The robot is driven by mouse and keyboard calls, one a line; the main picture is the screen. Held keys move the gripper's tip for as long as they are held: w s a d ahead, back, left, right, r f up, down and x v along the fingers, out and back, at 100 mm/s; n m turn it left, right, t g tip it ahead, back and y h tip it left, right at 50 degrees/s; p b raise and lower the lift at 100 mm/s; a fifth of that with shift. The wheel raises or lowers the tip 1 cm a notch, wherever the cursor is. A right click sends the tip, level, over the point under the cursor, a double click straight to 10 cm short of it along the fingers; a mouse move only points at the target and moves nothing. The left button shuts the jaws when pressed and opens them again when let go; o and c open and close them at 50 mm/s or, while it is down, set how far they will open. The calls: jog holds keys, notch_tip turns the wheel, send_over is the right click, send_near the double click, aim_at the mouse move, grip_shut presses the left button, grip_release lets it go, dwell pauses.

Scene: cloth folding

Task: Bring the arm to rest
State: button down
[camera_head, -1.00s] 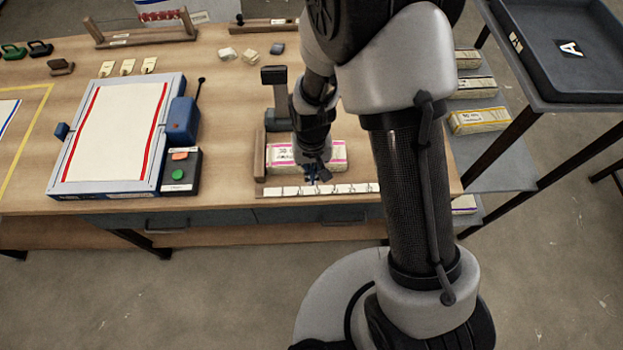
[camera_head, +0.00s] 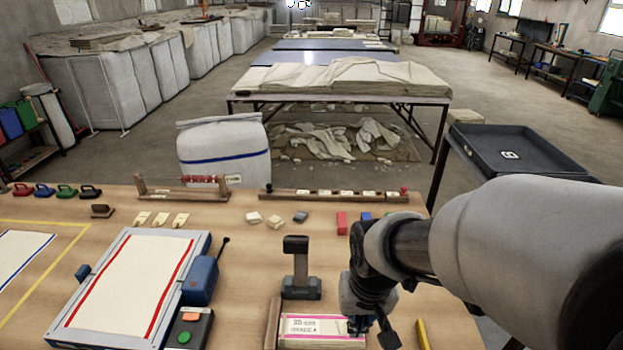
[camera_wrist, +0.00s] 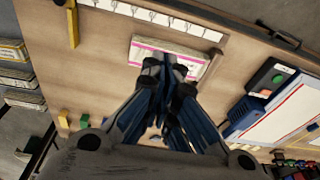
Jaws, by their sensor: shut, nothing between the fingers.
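My gripper (camera_head: 368,326) is at the bottom of the head view, pointing down near the right end of a cream package with pink stripes (camera_head: 312,328). In the wrist view my gripper (camera_wrist: 170,62) has its blue and black fingers drawn together with nothing held. The pink-striped package (camera_wrist: 150,50) lies on the table just beyond the fingertips there. I cannot tell how high above the table the fingers are. My arm comes in from the right side of the head view and covers part of the table's right side.
The wooden table (camera_head: 240,265) holds a white board with red lines (camera_head: 130,285), a button box (camera_head: 189,328) and a dark upright stand (camera_head: 301,262). Small red and blue blocks lie behind the gripper. A black tray (camera_head: 520,150) stands to the right. Beyond is a cloth-covered table (camera_head: 345,80).

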jog(key=s+d+r+t, duration=0.1)
jog(key=s+d+r, duration=0.1)
jog(key=s+r, duration=0.3)
jog(key=s+d+r+t, duration=0.1)
jog(key=s+d+r, duration=0.2)
jog(key=s+r, duration=0.3)
jog(key=shift+s+d+r+t, duration=0.25)
jog(key=shift+s+d+t, duration=0.05)
jog(key=shift+s, duration=0.85)
